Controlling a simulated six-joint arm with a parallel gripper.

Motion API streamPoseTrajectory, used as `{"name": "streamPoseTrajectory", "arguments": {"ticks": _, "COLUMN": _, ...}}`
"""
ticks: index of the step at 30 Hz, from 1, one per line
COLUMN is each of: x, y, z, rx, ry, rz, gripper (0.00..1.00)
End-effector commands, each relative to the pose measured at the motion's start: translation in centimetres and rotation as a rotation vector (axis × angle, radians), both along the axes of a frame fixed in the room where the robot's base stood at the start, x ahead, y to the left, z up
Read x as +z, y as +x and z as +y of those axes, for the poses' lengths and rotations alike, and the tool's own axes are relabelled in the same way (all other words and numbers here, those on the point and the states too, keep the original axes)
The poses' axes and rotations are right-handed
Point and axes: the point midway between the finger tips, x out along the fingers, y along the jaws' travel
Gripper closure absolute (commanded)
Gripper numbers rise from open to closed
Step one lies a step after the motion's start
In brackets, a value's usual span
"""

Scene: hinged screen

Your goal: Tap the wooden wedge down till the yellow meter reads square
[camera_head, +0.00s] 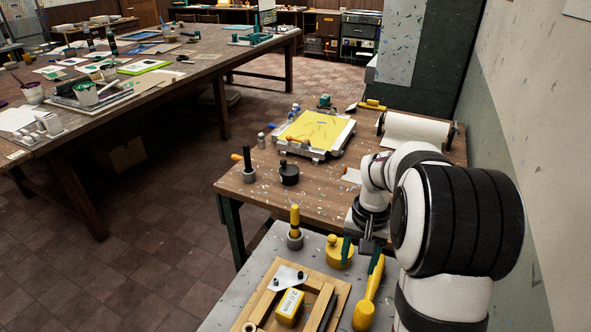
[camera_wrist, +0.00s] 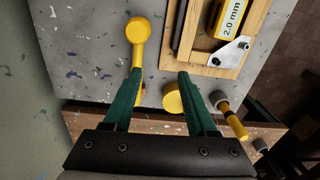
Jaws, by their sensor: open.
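The yellow meter (camera_head: 289,304) reads "2.0 mm" and sits inside the wooden frame (camera_head: 258,309) on the grey table. The meter also shows in the wrist view (camera_wrist: 232,18). I cannot clearly pick out the wooden wedge among the frame's wooden parts. A yellow mallet (camera_head: 364,310) lies right of the frame; it also shows in the wrist view (camera_wrist: 138,32). My gripper (camera_head: 360,264) is open above the mallet's handle end. In the wrist view its green fingers (camera_wrist: 159,73) are apart, and the left one partly hides the handle.
A round yellow knobbed piece (camera_head: 340,254) stands close by the fingers. A yellow-handled tool (camera_head: 295,228) stands upright in a grey holder. A white plate (camera_head: 288,277) lies at the frame's corner. A wooden bench (camera_head: 228,186) with a yellow sheet (camera_head: 318,131) and a paper roll (camera_head: 417,130) is behind.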

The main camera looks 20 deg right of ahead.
Motion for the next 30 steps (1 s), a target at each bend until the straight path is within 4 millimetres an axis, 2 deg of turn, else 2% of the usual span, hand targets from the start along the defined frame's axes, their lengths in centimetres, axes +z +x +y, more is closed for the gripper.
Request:
{"name": "streamPoseTrajectory", "arguments": {"ticks": 1, "x": -1.9, "y": 0.6, "z": -2.6, "rx": -0.024, "ry": -0.005, "rz": 0.008, "gripper": 0.43}}
{"name": "streamPoseTrajectory", "arguments": {"ticks": 3, "x": -3.8, "y": 1.2, "z": -5.4, "rx": -0.042, "ry": -0.016, "rz": 0.009, "gripper": 0.43}}
{"name": "streamPoseTrajectory", "arguments": {"ticks": 6, "x": -5.3, "y": 1.5, "z": -7.3, "rx": -0.054, "ry": -0.025, "rz": 0.011, "gripper": 0.43}}
{"name": "streamPoseTrajectory", "arguments": {"ticks": 14, "x": -6.7, "y": 1.6, "z": -7.6, "rx": -0.054, "ry": -0.025, "rz": 0.011, "gripper": 0.43}}
{"name": "streamPoseTrajectory", "arguments": {"ticks": 27, "x": -13.0, "y": 1.5, "z": -7.5, "rx": -0.054, "ry": -0.026, "rz": 0.013, "gripper": 0.43}}
{"name": "streamPoseTrajectory", "arguments": {"ticks": 30, "x": -12.8, "y": 1.6, "z": -7.5, "rx": -0.054, "ry": -0.027, "rz": 0.010, "gripper": 0.59}}
